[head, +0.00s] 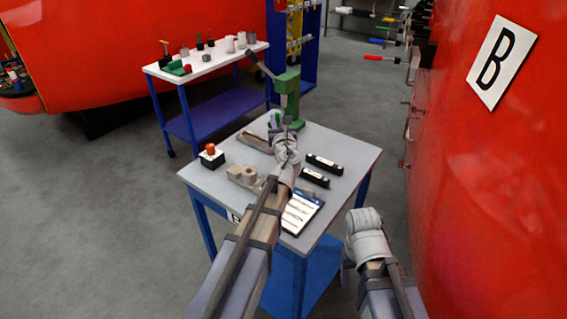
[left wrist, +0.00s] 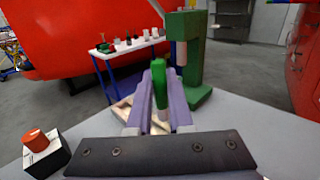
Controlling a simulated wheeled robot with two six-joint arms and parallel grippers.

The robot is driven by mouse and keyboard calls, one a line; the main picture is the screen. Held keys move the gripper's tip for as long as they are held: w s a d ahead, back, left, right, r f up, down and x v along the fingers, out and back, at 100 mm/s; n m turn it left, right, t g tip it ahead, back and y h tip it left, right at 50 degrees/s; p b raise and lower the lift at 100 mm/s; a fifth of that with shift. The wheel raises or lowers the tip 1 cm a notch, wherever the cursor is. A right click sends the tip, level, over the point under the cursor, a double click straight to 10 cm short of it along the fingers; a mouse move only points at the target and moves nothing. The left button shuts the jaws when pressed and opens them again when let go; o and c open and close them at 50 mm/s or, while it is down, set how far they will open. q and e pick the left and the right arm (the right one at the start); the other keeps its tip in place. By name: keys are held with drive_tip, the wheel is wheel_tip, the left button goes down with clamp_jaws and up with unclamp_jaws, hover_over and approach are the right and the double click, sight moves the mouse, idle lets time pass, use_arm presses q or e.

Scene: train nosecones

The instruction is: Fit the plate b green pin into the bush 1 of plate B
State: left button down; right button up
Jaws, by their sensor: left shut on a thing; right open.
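My left gripper (head: 276,121) is over the far part of the grey table (head: 345,148). In the left wrist view its purple-grey fingers (left wrist: 159,104) are shut on a green pin (left wrist: 159,84), which stands roughly upright between them. A beige plate (head: 256,139) lies under and beside this gripper; it also shows in the left wrist view (left wrist: 121,111). A second beige plate (head: 241,176) with a raised round part lies nearer. I cannot tell which is plate B, and bush 1 cannot be made out. My right gripper (head: 364,222) is off the table's right side, open, its fingers mostly hidden.
A green press (head: 290,95) stands at the table's back, close beyond my left gripper. A box with a red knob (head: 210,156), two black blocks (head: 325,163) and a clipboard (head: 301,212) are on the table.

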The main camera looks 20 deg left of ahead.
use_arm(q)
drive_tip(key=shift+f+b, duration=4.85)
drive_tip(key=shift+f, duration=0.05)
drive_tip(key=shift+f, duration=0.2)
drive_tip(key=c, duration=0.8)
unclamp_jaws()
drive_tip(key=shift+r, duration=0.15)
